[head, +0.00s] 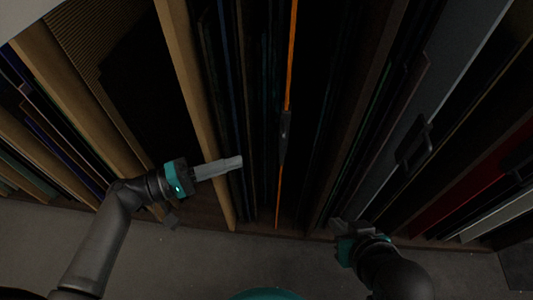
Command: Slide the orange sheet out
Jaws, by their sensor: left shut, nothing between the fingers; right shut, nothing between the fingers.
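The orange sheet (290,60) stands on edge in a middle slot of the wooden rack, seen as a thin bright line. A dark clip or handle (284,136) sits partway along it. My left gripper (240,162) is shut and empty, in front of the dark sheets just left of the orange sheet, apart from it in the picture. My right gripper (336,226) is shut and empty at the rack's front edge, to the right of the orange sheet's lower end.
Wooden dividers (187,75) split the rack into slots of dark sheets. A grey panel with a black handle (412,148) and a red sheet (455,203) stand on the right. Bare floor (215,262) lies in front of the rack.

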